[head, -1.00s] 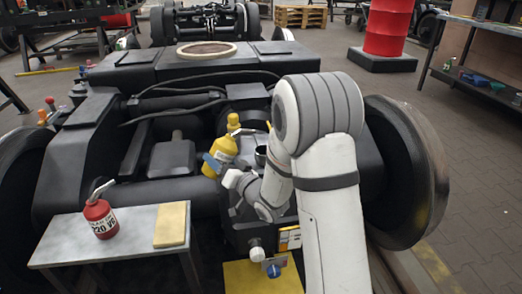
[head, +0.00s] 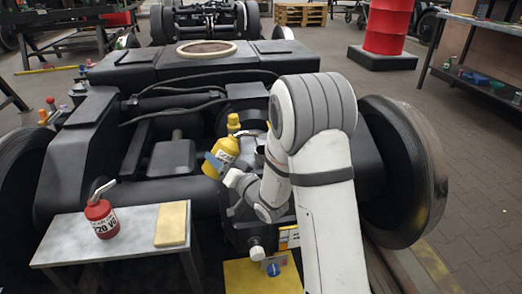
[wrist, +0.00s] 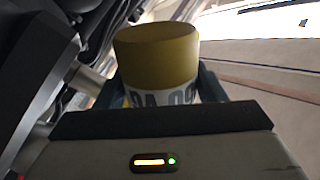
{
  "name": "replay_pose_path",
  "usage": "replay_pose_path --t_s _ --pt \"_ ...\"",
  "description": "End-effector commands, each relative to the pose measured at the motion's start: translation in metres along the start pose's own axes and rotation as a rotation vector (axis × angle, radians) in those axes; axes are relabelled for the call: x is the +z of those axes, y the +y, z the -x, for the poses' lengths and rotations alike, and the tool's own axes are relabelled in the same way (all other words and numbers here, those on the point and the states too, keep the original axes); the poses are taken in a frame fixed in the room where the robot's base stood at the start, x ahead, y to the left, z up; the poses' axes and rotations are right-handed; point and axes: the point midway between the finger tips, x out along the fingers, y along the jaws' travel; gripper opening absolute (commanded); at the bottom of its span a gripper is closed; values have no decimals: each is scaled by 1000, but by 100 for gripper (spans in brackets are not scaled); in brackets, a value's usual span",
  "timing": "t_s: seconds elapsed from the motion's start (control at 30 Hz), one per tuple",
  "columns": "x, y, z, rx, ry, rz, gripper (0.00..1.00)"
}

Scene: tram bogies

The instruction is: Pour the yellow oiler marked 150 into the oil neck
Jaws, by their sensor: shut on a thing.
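The yellow oiler (head: 226,149) is in my gripper (head: 219,162), above the dark bogie frame and left of my forearm. It leans, with its upper end to the right. A white label with dark print is on its side, too small to read in the head view. In the wrist view the oiler's round yellow end (wrist: 157,55) and part of its label show between the blue fingers; the number cannot be made out. A dark, round, upright neck (head: 260,155), apparently the oil neck, stands just right of the oiler, partly hidden by my arm.
A red oiler (head: 101,218) marked 220 stands on a grey side table (head: 130,230) beside a tan pad (head: 172,223). Another yellow item (head: 233,122) is just behind the held oiler. Black hoses (head: 175,105) cross the bogie. A large wheel (head: 405,170) stands at right.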

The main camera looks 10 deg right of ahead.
Motion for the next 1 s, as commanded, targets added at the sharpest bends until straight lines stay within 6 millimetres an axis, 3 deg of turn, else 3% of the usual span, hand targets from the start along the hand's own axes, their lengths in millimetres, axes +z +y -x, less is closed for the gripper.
replay_pose_path --t_s 1.0 --pt "1 -1 0 -3 28 -115 27"
